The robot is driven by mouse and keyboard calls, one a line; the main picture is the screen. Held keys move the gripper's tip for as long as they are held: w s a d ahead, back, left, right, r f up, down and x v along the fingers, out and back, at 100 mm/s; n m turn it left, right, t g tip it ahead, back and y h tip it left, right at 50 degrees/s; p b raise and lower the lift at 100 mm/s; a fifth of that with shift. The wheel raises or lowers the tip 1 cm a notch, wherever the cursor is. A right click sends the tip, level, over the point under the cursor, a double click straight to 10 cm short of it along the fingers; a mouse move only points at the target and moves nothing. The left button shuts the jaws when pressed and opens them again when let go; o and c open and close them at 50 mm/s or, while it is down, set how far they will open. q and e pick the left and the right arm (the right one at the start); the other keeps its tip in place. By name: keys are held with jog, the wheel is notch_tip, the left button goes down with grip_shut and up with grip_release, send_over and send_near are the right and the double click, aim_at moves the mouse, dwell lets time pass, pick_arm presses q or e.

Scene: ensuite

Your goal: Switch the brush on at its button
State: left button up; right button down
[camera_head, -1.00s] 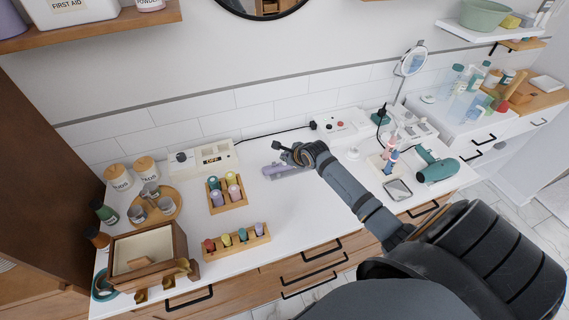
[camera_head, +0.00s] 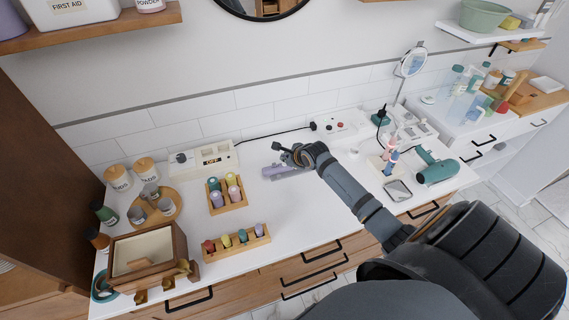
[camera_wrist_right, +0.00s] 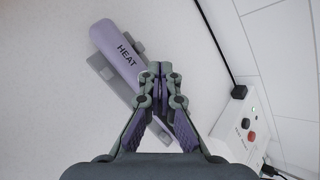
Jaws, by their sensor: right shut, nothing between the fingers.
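The purple brush (camera_wrist_right: 117,45), marked HEAT, lies on a grey rest (camera_wrist_right: 121,85) on the white counter. In the head view the brush (camera_head: 277,172) shows just left of my right gripper (camera_head: 291,153), which partly covers it. In the wrist view my right gripper (camera_wrist_right: 160,72) is shut and empty, its tips over or beside the lower right part of the brush. The gripper hides part of the brush and rest; I cannot tell whether it touches them. No button on the brush can be made out. My left gripper is not in view.
A white power box (camera_wrist_right: 241,128) with a red and a black button and a green light stands by the wall, a black cable (camera_wrist_right: 222,50) running from it. A wooden holder (camera_head: 229,202) with small rollers stands left. The front middle of the counter is clear.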

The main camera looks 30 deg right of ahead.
jog(key=shift+f+p, duration=0.3)
jog(key=shift+f, duration=0.1)
jog(key=shift+f, duration=0.45)
dwell(0.8)
jog(key=shift+r+p, duration=0.85)
jog(key=shift+p, duration=0.5)
notch_tip(320, 180, up, 5)
jog(key=p, duration=0.6)
jog(key=shift+r, duration=0.1)
